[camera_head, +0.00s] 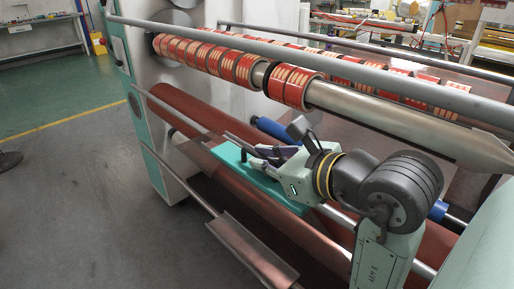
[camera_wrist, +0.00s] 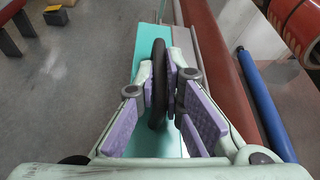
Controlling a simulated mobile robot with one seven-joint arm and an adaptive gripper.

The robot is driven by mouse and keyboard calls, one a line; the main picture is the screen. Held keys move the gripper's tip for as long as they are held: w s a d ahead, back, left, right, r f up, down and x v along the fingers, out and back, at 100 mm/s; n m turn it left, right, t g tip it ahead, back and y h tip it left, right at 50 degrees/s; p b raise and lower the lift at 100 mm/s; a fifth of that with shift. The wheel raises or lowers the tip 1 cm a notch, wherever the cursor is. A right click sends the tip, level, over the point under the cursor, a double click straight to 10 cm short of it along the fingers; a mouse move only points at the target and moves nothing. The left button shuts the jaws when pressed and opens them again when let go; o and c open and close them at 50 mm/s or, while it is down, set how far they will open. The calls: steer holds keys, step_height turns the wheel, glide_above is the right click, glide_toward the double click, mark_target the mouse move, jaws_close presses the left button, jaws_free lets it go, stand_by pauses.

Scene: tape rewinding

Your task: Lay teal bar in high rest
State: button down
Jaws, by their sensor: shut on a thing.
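The teal bar (camera_head: 262,180) lies lengthwise below my gripper, among the machine's rollers. In the wrist view the bar (camera_wrist: 148,42) runs away from me, with a dark upright handle (camera_wrist: 158,78) on it. My gripper (camera_head: 268,156) has purple pads closed on this handle; in the wrist view the pads (camera_wrist: 162,95) press it from both sides. My gripper and wrist hide part of the bar. I cannot tell which part is the high rest, or whether the bar touches a support.
A long metal shaft (camera_head: 375,104) with red-and-gold tape rolls (camera_head: 290,86) crosses above my gripper. A blue roller (camera_head: 277,130) lies close behind it. A red-brown roller (camera_head: 250,190) runs alongside the bar. A grey bent plate (camera_head: 250,247) is in front. Open floor (camera_head: 75,190) is at left.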

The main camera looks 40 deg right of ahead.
steer(key=w+d, duration=0.1)
steer(key=w, duration=0.1)
steer(key=w+d+p, duration=0.1)
steer(key=w+d, duration=0.1)
steer(key=w, duration=0.1)
steer(key=w+d+p, duration=0.1)
steer(key=w+d, duration=0.1)
steer(key=shift+w+f, duration=0.2)
steer(key=shift+f, duration=0.15)
steer(key=shift+w+d+f, duration=0.1)
steer(key=shift+w+f, duration=0.05)
steer(key=shift+f+p, duration=0.45)
steer(key=shift+f, duration=1.25)
steer(key=shift+f+b, duration=0.2)
steer(key=shift+b, duration=0.15)
steer(key=c, duration=1.7)
jaws_free()
steer(key=shift+r, duration=0.15)
